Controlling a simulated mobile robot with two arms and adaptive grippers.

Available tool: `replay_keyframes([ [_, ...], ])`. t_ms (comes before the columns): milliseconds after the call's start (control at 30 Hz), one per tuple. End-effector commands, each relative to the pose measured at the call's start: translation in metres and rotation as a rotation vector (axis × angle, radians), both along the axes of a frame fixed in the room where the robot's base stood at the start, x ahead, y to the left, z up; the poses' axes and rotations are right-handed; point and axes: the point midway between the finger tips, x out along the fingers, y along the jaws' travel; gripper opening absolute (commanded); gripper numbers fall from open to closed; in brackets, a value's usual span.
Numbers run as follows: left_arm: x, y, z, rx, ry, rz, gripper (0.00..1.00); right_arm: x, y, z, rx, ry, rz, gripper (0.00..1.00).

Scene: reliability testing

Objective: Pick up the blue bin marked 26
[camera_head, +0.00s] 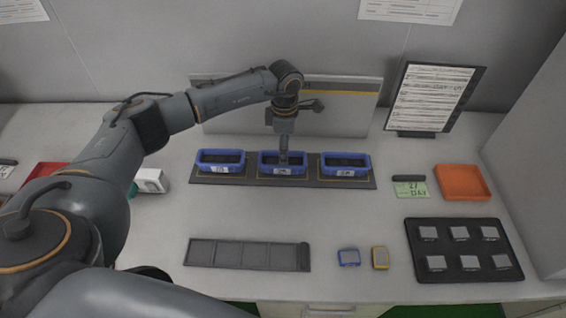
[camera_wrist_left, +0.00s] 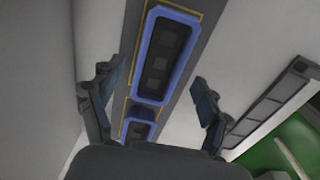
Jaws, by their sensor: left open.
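Three blue bins stand in a row on a dark grey strip with yellow lines: a left bin (camera_head: 209,168), a middle bin (camera_head: 266,168) and a right bin (camera_head: 345,172). Each has a white front label, too small to read, so I cannot tell which is 26. My left gripper (camera_head: 284,156) points down over the middle bin and covers part of it. In the left wrist view my left gripper (camera_wrist_left: 155,92) is open and empty, with one blue bin (camera_wrist_left: 187,70) ahead between the fingers and another (camera_wrist_left: 138,130) partly hidden by the gripper body. My right gripper is not in view.
A document stand (camera_head: 430,98) and an orange tray (camera_head: 462,182) are at the right. A black tray (camera_head: 462,250) holds several small parts. A grey slotted tray (camera_head: 245,254) and blue and yellow items (camera_head: 349,257) lie in front. A panel (camera_head: 340,105) stands behind the bins.

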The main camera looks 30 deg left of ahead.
Motion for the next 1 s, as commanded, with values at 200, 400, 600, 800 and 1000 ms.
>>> replay_keyframes([
  [200,-0.003,0.003,-0.022,0.001,0.006,0.002,0.77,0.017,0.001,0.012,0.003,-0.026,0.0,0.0],
  [400,-0.003,0.003,-0.049,-0.001,0.002,0.001,0.77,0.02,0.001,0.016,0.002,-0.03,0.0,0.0],
  [600,-0.002,0.003,-0.054,0.0,0.0,0.0,0.77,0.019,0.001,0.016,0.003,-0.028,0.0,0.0],
  [800,-0.002,0.003,-0.053,0.0,0.0,0.0,0.55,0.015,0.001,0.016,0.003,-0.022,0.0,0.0],
  [1000,-0.002,0.003,-0.053,0.0,0.0,0.0,0.17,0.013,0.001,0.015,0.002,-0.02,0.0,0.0],
])
